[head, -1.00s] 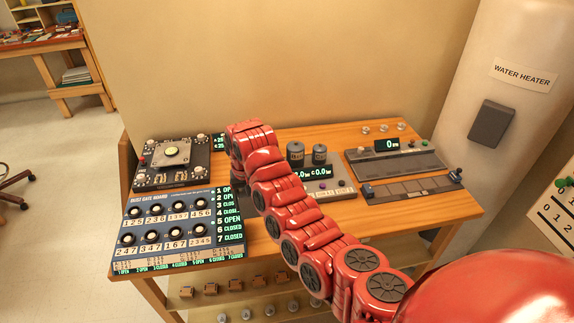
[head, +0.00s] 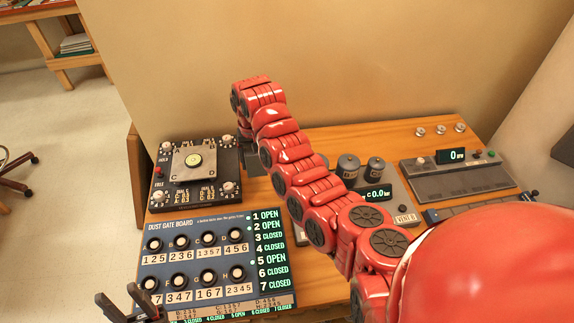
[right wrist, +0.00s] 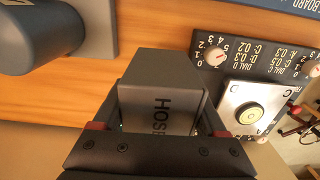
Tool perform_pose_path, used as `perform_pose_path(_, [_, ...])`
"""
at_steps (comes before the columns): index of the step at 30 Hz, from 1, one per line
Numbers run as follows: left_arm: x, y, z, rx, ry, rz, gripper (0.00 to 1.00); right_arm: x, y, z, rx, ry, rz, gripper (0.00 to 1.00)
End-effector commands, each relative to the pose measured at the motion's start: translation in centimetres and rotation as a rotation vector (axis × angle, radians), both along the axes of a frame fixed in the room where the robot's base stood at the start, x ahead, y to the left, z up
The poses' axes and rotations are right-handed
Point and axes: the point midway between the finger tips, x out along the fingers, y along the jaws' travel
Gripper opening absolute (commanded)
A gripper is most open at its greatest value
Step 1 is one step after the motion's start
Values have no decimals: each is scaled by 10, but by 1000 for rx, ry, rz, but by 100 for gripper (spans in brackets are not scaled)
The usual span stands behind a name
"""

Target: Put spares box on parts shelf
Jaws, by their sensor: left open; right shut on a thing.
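My right gripper (right wrist: 157,128) is shut on a grey box (right wrist: 160,72) with dark letters reading "HOS", partly hidden by the jaws. The box is held over the wooden workbench; I cannot tell whether it touches. In the head view my right arm reaches across the bench, and its gripper is mostly hidden at the far end. My left gripper (head: 135,306) is open and empty at the lower left, in front of the dust gate board (head: 190,215). No box marked as spares and no shelf marked for parts is readable.
The workbench (head: 400,135) carries a dial panel with a square metal plate (head: 193,162), two dark cylinders (head: 348,168) and a grey console with a display (head: 455,172). A wooden table stands at the far left (head: 72,60). Open floor (head: 75,200) lies left of the bench.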

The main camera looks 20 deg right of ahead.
Motion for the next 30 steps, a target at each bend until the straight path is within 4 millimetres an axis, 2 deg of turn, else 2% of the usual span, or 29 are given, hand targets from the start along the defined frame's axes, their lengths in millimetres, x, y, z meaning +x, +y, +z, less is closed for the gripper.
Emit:
perform_pose_path(4, [0, 0, 1, 0, 0, 0, 47, -2, 2, -22, 1, 6, 2, 11])
perform_pose_path(7, [0, 0, 16, 0, 0, 0, 47, -2, 0, -39, 0, 8, 0, 11])
perform_pose_path(10, [0, 0, 19, 0, 0, 0, 47, -2, 0, -55, 0, 6, 1, 11])
perform_pose_path(22, [0, 0, 28, 0, 0, 0, 47, -1, 1, -90, -1, 6, 3, 11])
perform_pose_path(30, [0, 0, 28, 0, 0, 0, 47, 0, 0, -96, 0, -2, 0, 11])
